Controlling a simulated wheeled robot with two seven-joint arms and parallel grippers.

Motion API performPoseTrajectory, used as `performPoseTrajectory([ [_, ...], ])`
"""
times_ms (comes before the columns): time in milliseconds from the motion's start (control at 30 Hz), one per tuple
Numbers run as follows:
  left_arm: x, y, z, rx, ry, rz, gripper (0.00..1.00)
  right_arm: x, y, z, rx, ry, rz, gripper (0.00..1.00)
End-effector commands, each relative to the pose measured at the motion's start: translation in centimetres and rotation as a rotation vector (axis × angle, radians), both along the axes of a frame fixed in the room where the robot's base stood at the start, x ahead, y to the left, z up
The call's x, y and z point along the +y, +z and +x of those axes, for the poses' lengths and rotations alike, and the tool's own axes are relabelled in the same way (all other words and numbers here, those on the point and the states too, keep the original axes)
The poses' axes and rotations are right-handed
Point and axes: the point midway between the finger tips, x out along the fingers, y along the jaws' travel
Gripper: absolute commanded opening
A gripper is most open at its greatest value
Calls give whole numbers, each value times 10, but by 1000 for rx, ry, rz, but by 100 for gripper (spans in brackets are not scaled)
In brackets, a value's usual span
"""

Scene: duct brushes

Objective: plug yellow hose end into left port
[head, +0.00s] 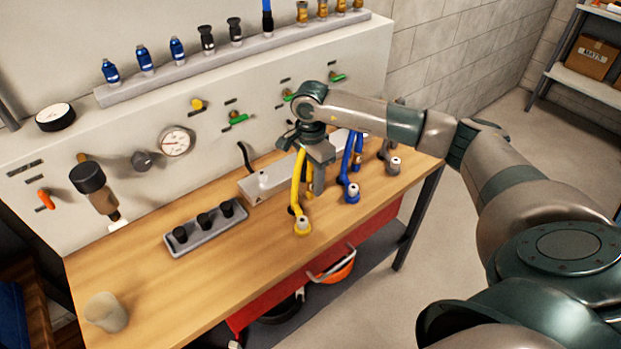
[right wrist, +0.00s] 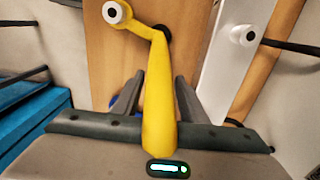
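The yellow hose (head: 297,188) hangs near the bench front, its pale-tipped end (head: 302,226) low over the wood. My right gripper (head: 318,168) is beside the hose's upper part. In the right wrist view the yellow hose (right wrist: 158,90) runs up the middle, in front of the spread fingers of my right gripper (right wrist: 159,82). Its white-tipped end (right wrist: 115,13) is at the top. A gap shows between the fingers. A long pale block (head: 265,187) on the bench has a white round fitting (head: 263,178) at its left end; I cannot tell whether this is the left port. My left gripper is out of view.
A blue hose end (head: 352,194) and a grey hose end (head: 394,165) are to the right. A grey tray (head: 208,234) with black caps lies to the left. A cup (head: 106,312) stands at the front left. The panel (head: 120,152) carries a gauge and valves. The bench's front middle is clear.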

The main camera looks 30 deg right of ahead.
Motion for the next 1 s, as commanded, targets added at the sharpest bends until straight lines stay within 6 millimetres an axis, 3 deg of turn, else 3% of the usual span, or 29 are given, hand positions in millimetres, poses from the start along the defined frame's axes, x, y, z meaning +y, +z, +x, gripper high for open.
performPoseTrajectory([
  [1000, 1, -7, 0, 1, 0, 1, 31, 0, 0, 0, 0, 0, 0, 39],
])
